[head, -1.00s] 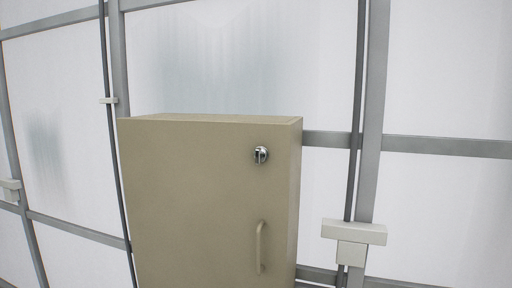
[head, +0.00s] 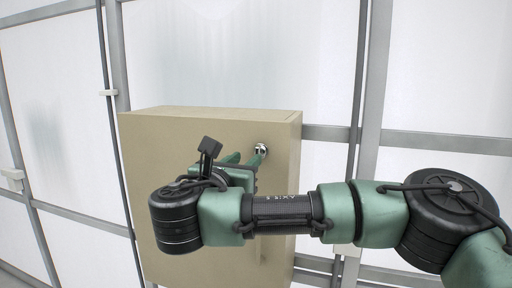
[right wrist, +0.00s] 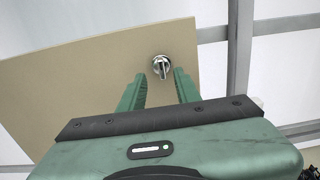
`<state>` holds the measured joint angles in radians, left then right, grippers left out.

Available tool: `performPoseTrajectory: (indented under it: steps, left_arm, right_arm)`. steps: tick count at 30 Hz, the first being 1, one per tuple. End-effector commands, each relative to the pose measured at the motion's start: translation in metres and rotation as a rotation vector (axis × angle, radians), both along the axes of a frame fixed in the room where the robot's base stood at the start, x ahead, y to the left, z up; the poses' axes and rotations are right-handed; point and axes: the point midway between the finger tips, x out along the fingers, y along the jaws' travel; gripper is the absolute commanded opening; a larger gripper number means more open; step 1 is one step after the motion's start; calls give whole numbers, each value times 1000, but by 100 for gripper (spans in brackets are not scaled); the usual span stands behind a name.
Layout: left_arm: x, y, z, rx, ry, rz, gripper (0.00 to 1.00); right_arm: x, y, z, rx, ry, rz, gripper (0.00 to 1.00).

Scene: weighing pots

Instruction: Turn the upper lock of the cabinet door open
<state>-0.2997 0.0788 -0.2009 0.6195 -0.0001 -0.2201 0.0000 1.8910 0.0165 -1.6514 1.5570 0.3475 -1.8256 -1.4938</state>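The cabinet (head: 140,150) is a beige box in front of the panelled wall, its door facing me. The upper lock (head: 262,148) is a round silver lock near the door's top right corner. In the right wrist view the lock (right wrist: 162,68) shows a small upright key or tab. My right gripper (head: 247,157) is in front of the door just below and left of the lock. In the right wrist view its fingers (right wrist: 158,80) are apart, one on each side below the lock, with nothing between them. My left gripper is not in view.
The door handle is mostly hidden behind my right arm. Grey metal frame bars (head: 375,90) and pale translucent panels (head: 450,70) stand behind the cabinet. A small light box (head: 15,178) is on the frame at the far left.

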Motion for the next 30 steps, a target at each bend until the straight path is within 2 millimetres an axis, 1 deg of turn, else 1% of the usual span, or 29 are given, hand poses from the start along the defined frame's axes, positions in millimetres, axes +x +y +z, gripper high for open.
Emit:
performPoseTrajectory:
  steps: [1,4,9,15,19,26,27,29,30]
  left_arm:
    - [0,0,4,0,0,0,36]
    - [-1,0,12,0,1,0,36]
    - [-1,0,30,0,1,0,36]
    - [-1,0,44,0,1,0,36]
    - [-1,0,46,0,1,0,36]
    - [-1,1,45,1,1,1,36]
    - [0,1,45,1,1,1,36]
    - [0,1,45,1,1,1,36]
    - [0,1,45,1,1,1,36]
  right_arm:
    - [3,-3,5,-10,-5,-7,33]
    - [13,-7,8,-14,-6,-10,33]
    - [40,-16,9,-11,-4,-10,33]
    - [65,-23,7,-9,-4,-8,33]
    - [72,-25,5,-9,-5,-6,33]
    - [73,-25,3,-8,-6,-5,33]
    - [73,-25,3,-8,-6,-5,30]
    - [73,-25,3,-8,-6,-5,13]
    - [73,-25,3,-8,-6,-5,2]
